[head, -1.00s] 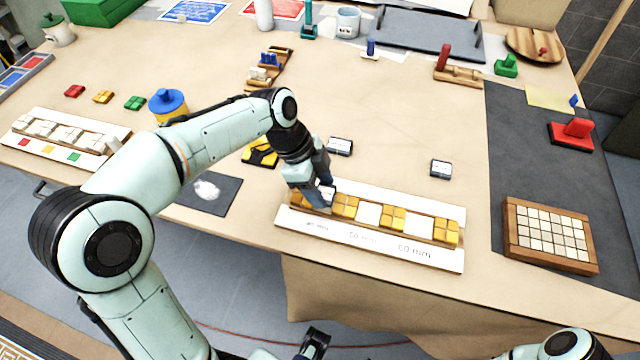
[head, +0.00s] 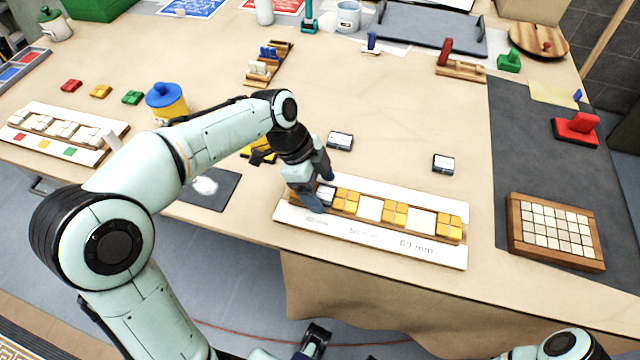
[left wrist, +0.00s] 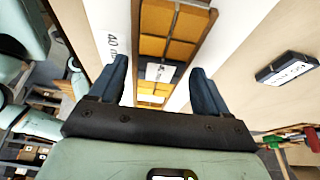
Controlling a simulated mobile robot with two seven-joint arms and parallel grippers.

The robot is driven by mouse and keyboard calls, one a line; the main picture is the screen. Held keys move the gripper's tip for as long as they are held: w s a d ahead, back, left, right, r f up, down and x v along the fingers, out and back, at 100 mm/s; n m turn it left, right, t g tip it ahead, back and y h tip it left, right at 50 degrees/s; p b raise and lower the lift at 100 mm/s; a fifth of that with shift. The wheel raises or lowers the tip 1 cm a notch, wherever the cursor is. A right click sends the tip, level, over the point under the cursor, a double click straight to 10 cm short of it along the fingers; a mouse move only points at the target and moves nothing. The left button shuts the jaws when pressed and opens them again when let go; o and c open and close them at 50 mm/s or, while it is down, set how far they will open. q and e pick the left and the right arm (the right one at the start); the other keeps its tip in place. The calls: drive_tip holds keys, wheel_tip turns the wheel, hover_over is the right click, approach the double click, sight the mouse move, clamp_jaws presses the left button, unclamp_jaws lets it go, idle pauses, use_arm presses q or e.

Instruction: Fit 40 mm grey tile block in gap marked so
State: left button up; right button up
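The white mosaic panel (head: 290,216) lies at the table's front edge, with yellow tiles (head: 346,200) in a wooden channel. A small grey tile block (head: 326,195) sits in the channel's left gap, between yellow tiles. In the left wrist view, this block (left wrist: 160,72) lies beside the marking "40" on the panel. My left gripper (left wrist: 160,68) is open, its blue fingers on either side of the block with space showing. In the head view, the left gripper (head: 315,202) hides part of that gap. The block's exact seating is unclear.
Two white gaps (head: 369,209) (head: 421,221) show farther right in the channel. Two other grey blocks (head: 340,140) (head: 443,162) lie behind the panel. The table's middle is clear.

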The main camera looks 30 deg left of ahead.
drive_tip(key=shift+w, duration=0.1)
use_arm(q)
drive_tip(key=p+v, duration=0.2)
drive_tip(key=v, duration=1.1)
drive_tip(key=shift+r, duration=0.2)
use_arm(e)
drive_tip(key=shift+w+r, duration=0.2)
drive_tip(key=shift+r, duration=0.95)
use_arm(q)
drive_tip(key=shift+a, duration=0.1)
